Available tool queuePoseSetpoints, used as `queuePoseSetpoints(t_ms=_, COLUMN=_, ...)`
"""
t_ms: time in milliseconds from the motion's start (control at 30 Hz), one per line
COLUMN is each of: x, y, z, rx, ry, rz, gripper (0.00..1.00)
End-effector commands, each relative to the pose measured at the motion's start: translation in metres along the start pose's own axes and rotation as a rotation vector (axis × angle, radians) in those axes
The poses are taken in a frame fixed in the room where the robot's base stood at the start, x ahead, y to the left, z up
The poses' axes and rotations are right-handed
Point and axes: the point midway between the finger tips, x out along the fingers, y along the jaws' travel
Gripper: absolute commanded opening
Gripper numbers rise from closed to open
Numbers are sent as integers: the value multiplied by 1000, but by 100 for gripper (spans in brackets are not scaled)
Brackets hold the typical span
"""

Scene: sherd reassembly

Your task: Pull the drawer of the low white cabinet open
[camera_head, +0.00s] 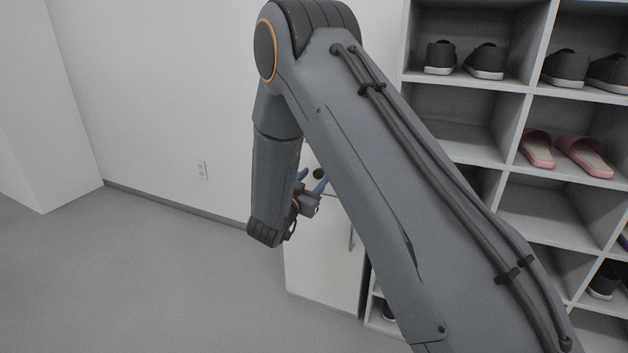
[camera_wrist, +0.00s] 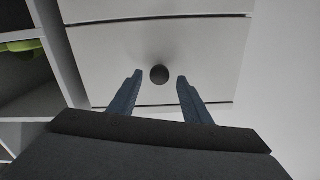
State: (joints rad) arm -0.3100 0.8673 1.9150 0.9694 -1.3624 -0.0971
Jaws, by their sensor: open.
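The low white cabinet (camera_head: 322,262) stands against the wall beside the shoe shelf, partly hidden behind my arm. In the wrist view its drawer front (camera_wrist: 110,50) is a flat white panel with thin dark gaps along its edges, and it looks shut. A round dark knob (camera_wrist: 159,74) sits on the drawer front; it also shows in the head view (camera_head: 318,173). My gripper (camera_wrist: 159,77) is open and empty. Its two blue fingers point at the drawer front, with the knob between their tips in the picture. I cannot tell how far the tips are from the panel.
A white shoe shelf (camera_head: 512,88) with several shoes stands right of the cabinet. A vertical handle (camera_head: 351,238) is on the cabinet's lower front. A green item (camera_wrist: 20,46) lies in a shelf compartment in the wrist view. The floor (camera_head: 150,280) left of the cabinet is clear.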

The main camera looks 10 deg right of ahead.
Motion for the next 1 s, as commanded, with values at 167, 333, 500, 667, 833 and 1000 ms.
queuePoseSetpoints(t_ms=167, x=12, y=1, z=0, rx=-1, ry=-1, rz=1, gripper=44)
queuePoseSetpoints(t_ms=333, x=13, y=0, z=0, rx=-1, ry=-1, rz=0, gripper=44)
queuePoseSetpoints(t_ms=500, x=13, y=0, z=0, rx=-1, ry=-1, rz=0, gripper=32)
queuePoseSetpoints(t_ms=667, x=13, y=0, z=0, rx=-1, ry=-1, rz=0, gripper=5)
queuePoseSetpoints(t_ms=833, x=13, y=0, z=0, rx=-1, ry=-1, rz=0, gripper=0)
queuePoseSetpoints(t_ms=1000, x=11, y=11, z=-3, rx=-2, ry=2, rz=15, gripper=0)
